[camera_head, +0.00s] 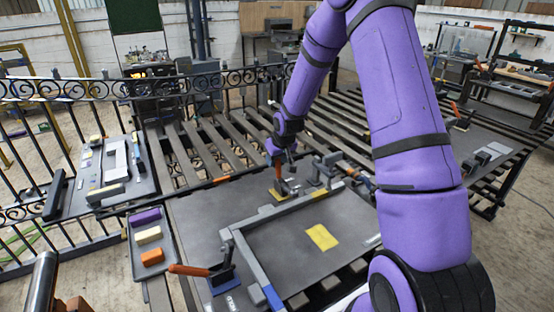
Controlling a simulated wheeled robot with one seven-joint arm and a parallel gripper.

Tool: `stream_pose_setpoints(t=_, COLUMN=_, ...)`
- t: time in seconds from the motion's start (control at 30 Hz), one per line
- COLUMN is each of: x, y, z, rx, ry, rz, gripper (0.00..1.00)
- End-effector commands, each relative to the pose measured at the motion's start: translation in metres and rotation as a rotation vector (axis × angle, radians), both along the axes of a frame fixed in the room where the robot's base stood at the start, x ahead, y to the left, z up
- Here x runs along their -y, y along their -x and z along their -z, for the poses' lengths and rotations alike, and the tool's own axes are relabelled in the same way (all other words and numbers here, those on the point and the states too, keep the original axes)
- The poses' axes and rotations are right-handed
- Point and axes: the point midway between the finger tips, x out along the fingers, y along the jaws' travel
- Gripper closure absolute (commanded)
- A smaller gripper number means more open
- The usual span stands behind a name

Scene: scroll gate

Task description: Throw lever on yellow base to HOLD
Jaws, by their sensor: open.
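The yellow base (268,198) sits on the grey table plate, at the far left corner of a grey bar frame. Its lever has an orange handle (277,171) that stands roughly upright. My gripper (288,157) is open, at the top of this handle. It is small and partly dark here, so I cannot tell whether its fingers are around the handle or beside it. No HOLD label can be read at the yellow base. A HOLD label (233,305) shows by the blue base (222,279), whose orange lever (188,270) lies tilted to the left.
More clamp parts (330,163) stand close right of my gripper. A side tray (136,268) holds purple, cream and orange blocks. A scrolled iron fence (60,125) runs behind on the left.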

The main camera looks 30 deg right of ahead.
Motion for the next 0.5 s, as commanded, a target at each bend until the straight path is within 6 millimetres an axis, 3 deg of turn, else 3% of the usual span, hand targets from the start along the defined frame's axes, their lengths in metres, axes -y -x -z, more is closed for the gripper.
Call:
stream_pose_setpoints(t=0.07, x=0.0001, y=0.0000, z=-0.0002, rx=0.000, ry=0.000, rz=0.000, gripper=0.58)
stream_pose_setpoints(t=0.2, x=0.0001, y=0.0000, z=-0.0003, rx=0.000, ry=0.000, rz=0.000, gripper=0.90)
stream_pose_setpoints(t=0.27, x=0.0001, y=0.0000, z=-0.0003, rx=0.000, ry=0.000, rz=0.000, gripper=1.00)
stream_pose_setpoints(t=0.5, x=0.0002, y=0.0016, z=-0.0003, rx=0.015, ry=0.000, rz=0.000, gripper=1.00)
